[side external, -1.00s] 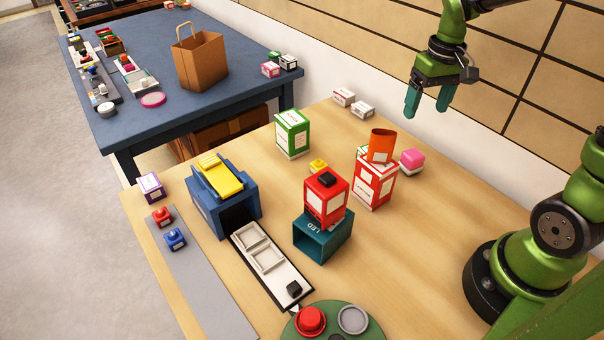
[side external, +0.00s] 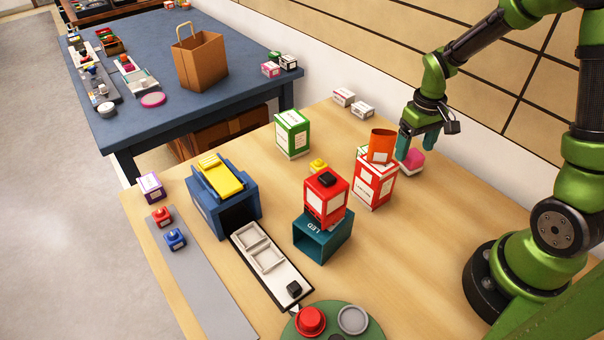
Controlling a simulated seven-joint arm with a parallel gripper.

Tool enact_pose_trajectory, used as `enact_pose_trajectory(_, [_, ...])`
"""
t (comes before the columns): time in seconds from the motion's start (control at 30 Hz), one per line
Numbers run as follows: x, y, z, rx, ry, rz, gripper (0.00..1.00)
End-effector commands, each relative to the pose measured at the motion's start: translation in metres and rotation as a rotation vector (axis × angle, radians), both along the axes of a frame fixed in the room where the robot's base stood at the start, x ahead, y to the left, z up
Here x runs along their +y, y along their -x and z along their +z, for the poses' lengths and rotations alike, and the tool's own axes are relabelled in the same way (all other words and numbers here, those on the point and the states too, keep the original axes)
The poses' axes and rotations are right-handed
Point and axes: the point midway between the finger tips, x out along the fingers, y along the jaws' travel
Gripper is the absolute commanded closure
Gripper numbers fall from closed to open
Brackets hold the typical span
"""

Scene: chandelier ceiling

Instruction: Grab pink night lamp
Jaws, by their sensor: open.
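The pink night lamp (side external: 413,160) is a small pink block with a pale base, on the wooden table behind the red and white box. My gripper (side external: 416,146) is open, pointing down at the lamp. One teal finger is on the lamp's left and the other is at its upper right in the picture. I cannot tell whether the fingers touch it. Part of the lamp's left side is hidden by a finger.
A red and white box (side external: 373,188) with an orange cylinder (side external: 381,146) on top stands close on the left. A green box (side external: 292,134) stands farther left. The table's right part is clear.

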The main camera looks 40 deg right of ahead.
Motion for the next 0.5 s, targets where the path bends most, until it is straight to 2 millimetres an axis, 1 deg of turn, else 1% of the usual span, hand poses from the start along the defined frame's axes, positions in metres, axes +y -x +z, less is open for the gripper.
enact_pose_trajectory(0.03, [0.002, 0.003, -0.009, 0.007, -0.002, 0.000, 0.21])
enact_pose_trajectory(0.1, [0.003, 0.004, -0.020, 0.007, -0.002, 0.000, 0.21])
enact_pose_trajectory(0.23, [0.004, 0.005, -0.037, 0.006, -0.002, -0.001, 0.21])
enact_pose_trajectory(0.33, [0.004, 0.004, -0.044, 0.004, -0.002, -0.001, 0.21])
enact_pose_trajectory(0.5, [0.003, 0.004, -0.044, 0.002, -0.001, -0.001, 0.21])
